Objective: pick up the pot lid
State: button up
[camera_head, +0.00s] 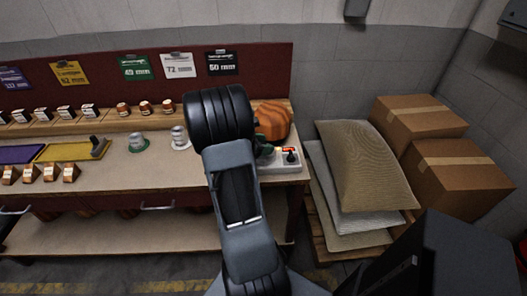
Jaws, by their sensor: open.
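I cannot make out a pot lid in the head view. Two small grey metal pieces stand on the workbench (95,181): one on a green base (138,142) and one on a white base (180,139). Too little detail shows to tell what they are. My arm rises through the middle of the picture and covers part of the bench. My gripper does not show; the arm may hide it.
A ribbed orange object (273,121) and a light control box (286,160) sit at the bench's right end. Rows of small blocks line the bench at left. Stacked sacks (362,165) and cardboard boxes (455,175) fill the right side.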

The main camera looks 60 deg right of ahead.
jog(key=shift+x, duration=0.95)
jog(key=shift+c, duration=0.4)
jog(key=c, duration=0.9)
